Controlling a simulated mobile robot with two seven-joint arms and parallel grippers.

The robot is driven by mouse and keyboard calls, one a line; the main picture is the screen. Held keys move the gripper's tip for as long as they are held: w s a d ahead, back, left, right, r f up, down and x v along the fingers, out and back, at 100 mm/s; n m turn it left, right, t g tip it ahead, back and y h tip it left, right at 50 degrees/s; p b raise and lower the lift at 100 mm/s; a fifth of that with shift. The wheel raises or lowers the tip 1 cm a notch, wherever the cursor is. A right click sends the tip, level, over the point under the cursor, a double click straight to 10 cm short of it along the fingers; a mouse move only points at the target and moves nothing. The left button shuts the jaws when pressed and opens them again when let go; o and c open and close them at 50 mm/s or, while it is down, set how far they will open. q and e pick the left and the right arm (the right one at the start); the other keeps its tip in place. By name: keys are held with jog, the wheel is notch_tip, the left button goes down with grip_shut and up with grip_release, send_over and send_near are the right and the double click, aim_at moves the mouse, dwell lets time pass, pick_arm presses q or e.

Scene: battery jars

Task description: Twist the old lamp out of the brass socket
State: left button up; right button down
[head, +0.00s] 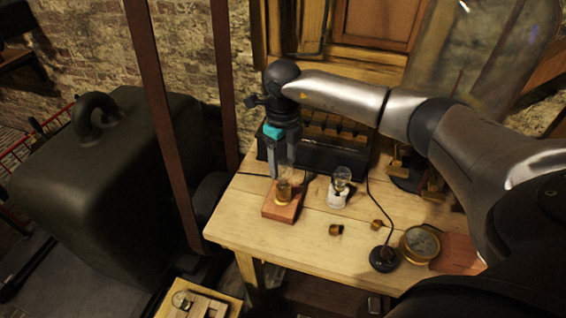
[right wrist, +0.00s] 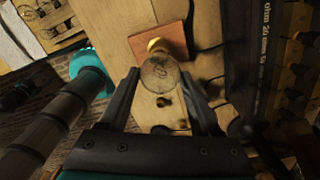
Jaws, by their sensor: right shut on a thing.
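The old lamp is a round, clear glass bulb (right wrist: 160,74), seen from above in the right wrist view. It sits over the brass socket (head: 284,193), which is fixed on a reddish wooden block (head: 271,208) near the table's left edge. The socket also shows as a bit of brass (right wrist: 154,44) beyond the bulb in the right wrist view. My right gripper (head: 283,174) points down over the socket, its fingers on either side of the bulb, shut on it. Whether the lamp is still seated in the socket is unclear. My left gripper is not in view.
A clear lamp on a white base (head: 338,196) stands just right of the block. A long black box (head: 325,159) lies behind. Two small brass pieces (head: 335,230), a black round base (head: 383,259) and a brass dial (head: 420,244) lie further right. The table's front left is clear.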

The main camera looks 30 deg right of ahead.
jog(key=shift+n, duration=0.8)
jog(key=n+b, duration=0.1)
jog(key=n, duration=0.2)
jog(key=shift+n+b, duration=0.45)
jog(key=shift+n, duration=0.65)
jog(key=shift+r, duration=0.15)
jog(key=shift+r+p, duration=0.95)
jog(key=shift+r, duration=0.15)
jog(key=shift+r, duration=0.1)
